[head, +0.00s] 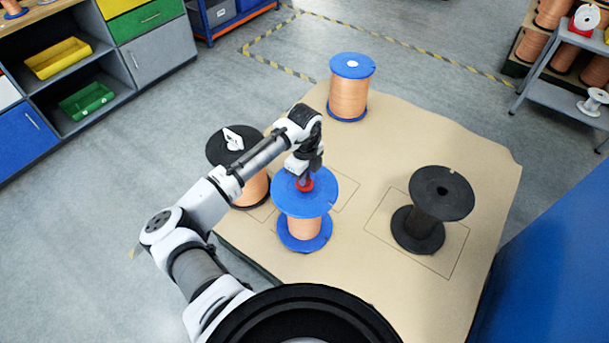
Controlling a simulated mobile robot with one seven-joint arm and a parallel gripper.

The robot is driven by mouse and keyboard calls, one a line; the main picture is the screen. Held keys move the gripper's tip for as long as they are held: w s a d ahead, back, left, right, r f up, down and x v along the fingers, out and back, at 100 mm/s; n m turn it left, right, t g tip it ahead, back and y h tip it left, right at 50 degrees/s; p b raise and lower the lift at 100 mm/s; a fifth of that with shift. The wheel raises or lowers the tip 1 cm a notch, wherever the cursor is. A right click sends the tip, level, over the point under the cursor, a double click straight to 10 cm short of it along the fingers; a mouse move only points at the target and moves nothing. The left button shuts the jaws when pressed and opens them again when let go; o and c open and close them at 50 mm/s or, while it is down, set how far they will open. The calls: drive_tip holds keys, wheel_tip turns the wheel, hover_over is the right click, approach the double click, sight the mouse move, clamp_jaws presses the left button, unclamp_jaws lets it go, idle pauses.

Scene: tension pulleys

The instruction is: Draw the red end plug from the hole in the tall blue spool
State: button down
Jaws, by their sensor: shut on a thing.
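The tall blue spool (322,202) stands upright near the middle of the table, with blue flanges and copper-coloured wire wound on it. The red end plug (304,184) is at the centre of its top flange. My gripper (304,177) comes down from above and is shut on the red end plug. The gripper and arm hide part of the plug and the hole, so I cannot tell how deep the plug sits.
A black spool with wire (254,188) stands close at left, partly behind my arm. Another blue-flanged spool (348,100) stands at the back. An empty black spool (433,211) stands at right inside a marked rectangle. The table (395,130) is bare between them.

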drive_tip(key=shift+r+p, duration=0.65)
drive_tip(key=shift+r, duration=0.25)
drive_tip(key=shift+r+p, duration=1.6)
drive_tip(key=shift+r, duration=0.45)
drive_tip(key=shift+s+f, duration=0.1)
